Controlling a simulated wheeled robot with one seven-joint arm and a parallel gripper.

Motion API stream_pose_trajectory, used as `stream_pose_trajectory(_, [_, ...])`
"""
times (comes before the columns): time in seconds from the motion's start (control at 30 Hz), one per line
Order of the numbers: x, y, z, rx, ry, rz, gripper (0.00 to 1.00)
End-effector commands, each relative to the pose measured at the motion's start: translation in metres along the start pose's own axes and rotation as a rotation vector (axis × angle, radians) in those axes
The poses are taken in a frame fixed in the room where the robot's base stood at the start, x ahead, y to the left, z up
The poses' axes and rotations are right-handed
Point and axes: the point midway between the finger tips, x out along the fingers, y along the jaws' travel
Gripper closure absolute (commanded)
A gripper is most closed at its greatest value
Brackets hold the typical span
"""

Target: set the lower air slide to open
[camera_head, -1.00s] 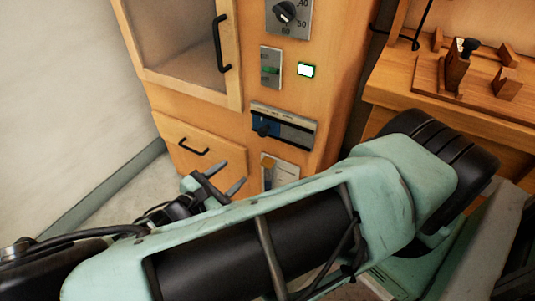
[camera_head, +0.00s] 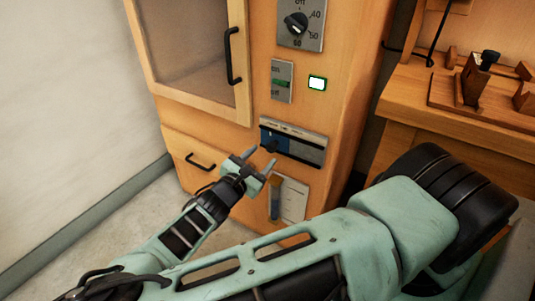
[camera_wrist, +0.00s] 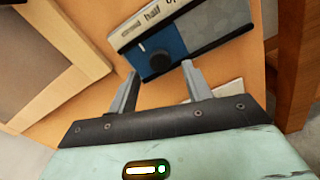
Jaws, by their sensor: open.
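My gripper (camera_head: 259,160) is open just in front of the panel's left end. In the wrist view my gripper (camera_wrist: 160,72) has its fingers on either side of and short of the knob, with nothing held.
Below is a plate (camera_head: 289,199) with a vertical slot and orange-brown piece, close by my gripper. Above are an on/off switch (camera_head: 282,82), a lit green-framed indicator (camera_head: 317,83) and a dial (camera_head: 296,24). A glazed door (camera_head: 245,95) and a drawer (camera_head: 203,150) lie left.

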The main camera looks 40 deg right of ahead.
Motion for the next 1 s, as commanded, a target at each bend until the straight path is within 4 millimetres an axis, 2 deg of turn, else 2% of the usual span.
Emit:
stream_pose_trajectory(0.1, [0.020, -0.001, -0.001, 0.000, -0.002, -0.002, 0.50])
stream_pose_trajectory(0.23, [0.033, -0.001, -0.001, -0.001, -0.002, -0.002, 0.50])
stream_pose_trajectory(0.63, [0.040, 0.000, 0.000, -0.001, 0.001, 0.000, 0.50])
stream_pose_trajectory(0.67, [0.040, 0.000, 0.000, -0.001, 0.001, 0.000, 0.56])
stream_pose_trajectory(0.8, [0.039, 0.000, 0.000, 0.000, 0.001, 0.000, 0.95])
stream_pose_trajectory(0.83, [0.039, 0.000, 0.000, 0.000, 0.001, 0.000, 1.00])
stream_pose_trajectory(1.0, [0.039, -0.004, 0.003, -0.003, 0.001, 0.000, 1.00])
